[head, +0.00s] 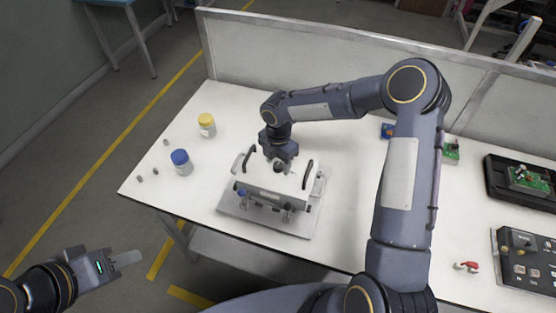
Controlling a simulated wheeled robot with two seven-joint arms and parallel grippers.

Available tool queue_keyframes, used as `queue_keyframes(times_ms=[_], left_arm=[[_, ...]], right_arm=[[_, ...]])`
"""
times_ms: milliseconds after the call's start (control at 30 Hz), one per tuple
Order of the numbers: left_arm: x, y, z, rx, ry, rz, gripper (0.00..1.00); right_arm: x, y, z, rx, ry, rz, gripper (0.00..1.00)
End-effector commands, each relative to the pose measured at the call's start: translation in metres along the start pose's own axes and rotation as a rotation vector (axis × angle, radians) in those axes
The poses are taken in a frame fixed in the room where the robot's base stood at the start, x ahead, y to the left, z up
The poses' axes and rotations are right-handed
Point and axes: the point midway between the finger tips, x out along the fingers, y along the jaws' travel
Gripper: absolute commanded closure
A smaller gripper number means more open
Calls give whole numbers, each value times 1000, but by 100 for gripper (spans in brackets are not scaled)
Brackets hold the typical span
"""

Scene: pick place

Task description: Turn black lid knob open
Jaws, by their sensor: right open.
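A light grey box-like fixture (268,193) sits on a flat plate near the front of the white table. It has dark curved handles at its left (247,159) and right (307,174) and several dark latches along its front. A small black knob (279,169) shows on its lid, partly hidden by my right gripper (281,166). That gripper points down over the lid with its fingers open around or just above the knob; I cannot tell if they touch it. My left gripper (126,258) is off the table at the lower left, holding nothing visible; its jaw opening is unclear.
A blue-lidded jar (181,163) and a yellow-lidded jar (207,126) stand left of the fixture, with small grey pieces (141,178) nearby. Black trays (520,181), a dark panel (527,262) and a red item (467,266) lie at the right. A low partition (330,55) runs along the back.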

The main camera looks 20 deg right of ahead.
Motion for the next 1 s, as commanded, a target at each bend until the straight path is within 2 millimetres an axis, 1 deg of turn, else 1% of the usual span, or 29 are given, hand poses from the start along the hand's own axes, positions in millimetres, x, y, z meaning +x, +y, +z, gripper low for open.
queue_keyframes(times_ms=[133,467,500,767,1000], left_arm=[[0,0,0,0,0,0,64],[0,0,0,0,0,0,64],[0,0,0,0,0,0,64],[4,-2,2,0,0,0,64],[14,-6,7,0,0,0,64]], right_arm=[[0,0,0,1,0,0,50],[0,0,0,1,0,0,93],[0,0,0,1,0,0,94],[0,0,0,36,-1,2,94],[1,1,0,170,-2,3,94]])
